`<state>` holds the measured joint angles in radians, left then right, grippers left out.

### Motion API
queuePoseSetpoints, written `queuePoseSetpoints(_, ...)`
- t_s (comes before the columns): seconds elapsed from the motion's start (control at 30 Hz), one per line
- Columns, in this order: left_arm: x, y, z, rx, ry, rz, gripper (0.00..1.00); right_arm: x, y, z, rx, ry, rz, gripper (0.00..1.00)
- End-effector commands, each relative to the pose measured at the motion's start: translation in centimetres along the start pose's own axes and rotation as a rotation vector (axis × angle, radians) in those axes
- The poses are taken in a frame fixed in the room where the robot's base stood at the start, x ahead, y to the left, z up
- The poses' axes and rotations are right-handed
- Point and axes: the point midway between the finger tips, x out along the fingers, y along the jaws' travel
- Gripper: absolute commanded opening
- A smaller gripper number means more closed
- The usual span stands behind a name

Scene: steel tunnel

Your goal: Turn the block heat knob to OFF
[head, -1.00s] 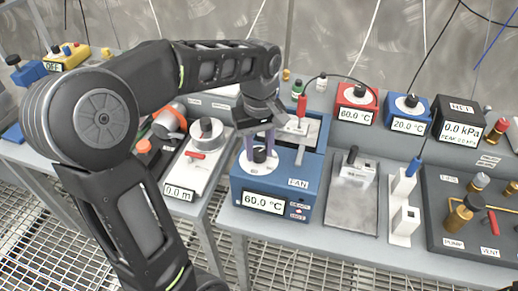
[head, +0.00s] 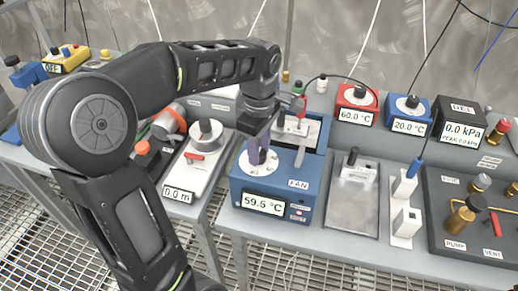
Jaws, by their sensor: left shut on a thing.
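The blue block heater (head: 240,190) stands at the front of the bench, and its display (head: 263,204) reads 59.5 °C. A white dial plate (head: 258,170) lies on its top, with the black block heat knob (head: 262,156) at its middle. My right gripper is not in view.
A red unit (head: 353,113) reading 60.0 °C and a blue unit (head: 408,122) reading 20.0 °C stand behind to the right. A metal plate (head: 351,208) lies right of the heater.

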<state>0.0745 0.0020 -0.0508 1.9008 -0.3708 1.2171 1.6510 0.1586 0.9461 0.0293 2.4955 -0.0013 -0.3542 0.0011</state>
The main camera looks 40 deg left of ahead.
Motion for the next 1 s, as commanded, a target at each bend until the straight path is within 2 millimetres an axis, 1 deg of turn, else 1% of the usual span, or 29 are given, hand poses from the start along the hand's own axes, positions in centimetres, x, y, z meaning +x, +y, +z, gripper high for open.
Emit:
queuePoseSetpoints(0.4,-0.13,0.1,-0.08,-0.012,0.001,0.004,0.0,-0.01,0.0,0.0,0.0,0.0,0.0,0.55)
queuePoseSetpoints(0.43,-0.13,0.1,-0.08,-0.012,0.001,0.004,0.35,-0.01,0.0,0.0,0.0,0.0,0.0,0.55)
queuePoseSetpoints(0.6,-0.09,0.06,-0.05,-0.011,0.001,0.003,0.49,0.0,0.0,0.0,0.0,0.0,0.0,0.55)
queuePoseSetpoints(0.7,-0.06,0.04,-0.03,-0.01,0.001,0.002,0.55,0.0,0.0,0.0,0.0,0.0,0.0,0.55)
queuePoseSetpoints(1.0,-0.27,0.06,-0.02,-0.009,0.0,0.002,0.55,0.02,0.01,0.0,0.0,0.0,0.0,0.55)
